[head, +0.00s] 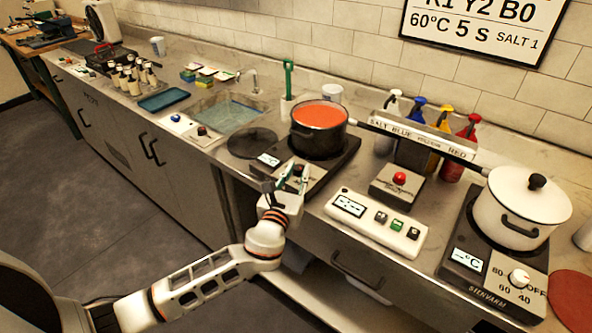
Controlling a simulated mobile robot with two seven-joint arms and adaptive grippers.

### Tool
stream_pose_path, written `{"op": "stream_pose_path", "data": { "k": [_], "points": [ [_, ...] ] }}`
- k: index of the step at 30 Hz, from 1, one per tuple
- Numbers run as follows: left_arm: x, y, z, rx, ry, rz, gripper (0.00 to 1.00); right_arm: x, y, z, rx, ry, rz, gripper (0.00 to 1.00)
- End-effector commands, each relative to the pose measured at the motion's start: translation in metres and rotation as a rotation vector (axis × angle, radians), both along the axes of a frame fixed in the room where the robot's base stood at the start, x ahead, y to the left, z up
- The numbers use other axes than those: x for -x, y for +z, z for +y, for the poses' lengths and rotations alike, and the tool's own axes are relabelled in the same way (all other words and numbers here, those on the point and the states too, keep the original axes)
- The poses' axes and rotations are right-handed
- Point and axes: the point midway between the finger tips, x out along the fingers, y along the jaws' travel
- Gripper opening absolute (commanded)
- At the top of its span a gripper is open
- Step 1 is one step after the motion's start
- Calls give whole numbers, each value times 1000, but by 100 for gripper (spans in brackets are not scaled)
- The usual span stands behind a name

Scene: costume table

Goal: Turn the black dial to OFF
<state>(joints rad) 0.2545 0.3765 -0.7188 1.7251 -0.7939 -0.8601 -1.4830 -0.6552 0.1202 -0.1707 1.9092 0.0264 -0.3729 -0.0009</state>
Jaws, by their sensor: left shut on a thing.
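The left hotplate (342,158) stands on the counter, its small display (268,160) at the front left. A black pot (318,138) of orange-red liquid sits on it. My left gripper (297,174) reaches up from below to the front panel of this hotplate, beside the display. It is shut on the black dial there. The gripper's fingers cover the dial, so its pointer and markings cannot be read. My right gripper is not in view.
A black lid (252,143) lies left of the pot. A white control box (376,222) with several buttons and a red-button box (398,184) stand to the right. Bottles (461,150) stand behind.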

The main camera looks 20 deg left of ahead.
Motion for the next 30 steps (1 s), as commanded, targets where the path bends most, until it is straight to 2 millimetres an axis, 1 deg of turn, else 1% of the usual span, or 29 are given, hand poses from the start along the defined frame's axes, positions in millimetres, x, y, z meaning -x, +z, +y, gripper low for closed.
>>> {"op": "stream_pose_path", "data": {
  "k": [1,6,15,22,30],
  "points": [
    [1,-3,-5,8,42,7,0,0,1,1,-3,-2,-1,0],
    [1,-4,-6,6,182,7,0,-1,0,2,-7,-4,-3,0],
    [0,-4,-8,2,355,7,0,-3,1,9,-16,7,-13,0],
    [-1,-3,-7,1,415,5,0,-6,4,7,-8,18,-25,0],
    [-1,-3,-7,0,430,4,0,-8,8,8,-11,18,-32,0]
  ]
}}
